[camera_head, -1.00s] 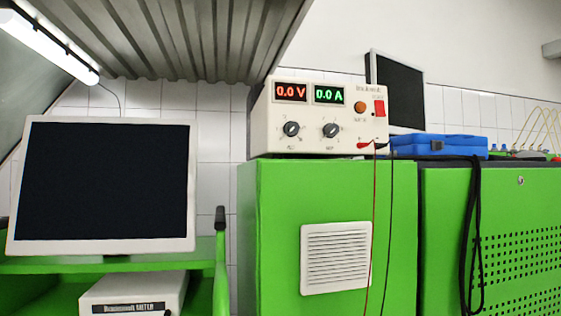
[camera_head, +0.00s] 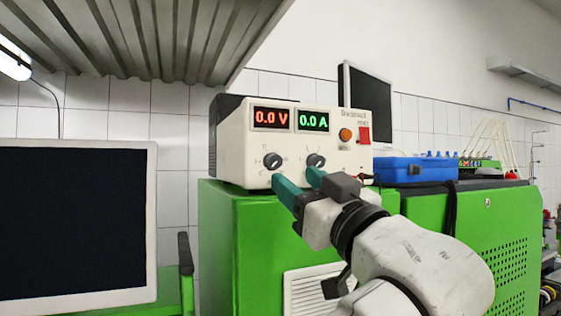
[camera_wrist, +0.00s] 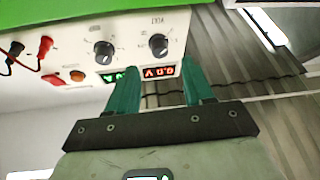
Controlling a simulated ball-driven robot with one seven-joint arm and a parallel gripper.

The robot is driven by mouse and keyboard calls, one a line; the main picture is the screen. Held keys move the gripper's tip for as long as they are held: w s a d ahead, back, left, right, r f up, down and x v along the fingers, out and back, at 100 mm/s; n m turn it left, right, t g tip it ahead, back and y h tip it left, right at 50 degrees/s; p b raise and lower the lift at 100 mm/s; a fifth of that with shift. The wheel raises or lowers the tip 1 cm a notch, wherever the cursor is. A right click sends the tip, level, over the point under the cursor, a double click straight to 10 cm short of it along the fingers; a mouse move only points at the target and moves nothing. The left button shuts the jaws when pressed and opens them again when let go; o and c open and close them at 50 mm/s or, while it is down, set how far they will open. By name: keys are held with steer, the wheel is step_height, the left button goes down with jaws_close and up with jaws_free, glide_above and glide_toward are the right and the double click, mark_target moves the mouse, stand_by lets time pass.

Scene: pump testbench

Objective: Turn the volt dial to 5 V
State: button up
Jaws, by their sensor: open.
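The power supply (camera_head: 230,150) is a cream box standing on a green cabinet. Its red display reads 0.0 V and its green display reads 0.0 A. The volt dial (camera_head: 273,161) is a dark knob under the red display; in the wrist view the volt dial (camera_wrist: 158,44) appears upside down, beyond the gap between the fingers. The similar amp dial (camera_head: 315,160) is to its right. My gripper (camera_head: 294,176) is open and empty, with teal fingers in front of the panel just below the dials. The wrist view shows my gripper (camera_wrist: 160,70) apart from the volt dial.
A red switch (camera_head: 364,135) and orange button (camera_head: 345,135) sit on the panel's right. A blue case (camera_head: 405,171) lies right of the supply. A monitor (camera_head: 75,220) stands left. A corrugated shelf (camera_head: 150,35) hangs above.

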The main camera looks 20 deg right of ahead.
mark_target(277, 164)
steer(key=p+x, duration=0.1)
steer(key=x, duration=0.5)
steer(key=shift+p, duration=0.3)
jaws_close()
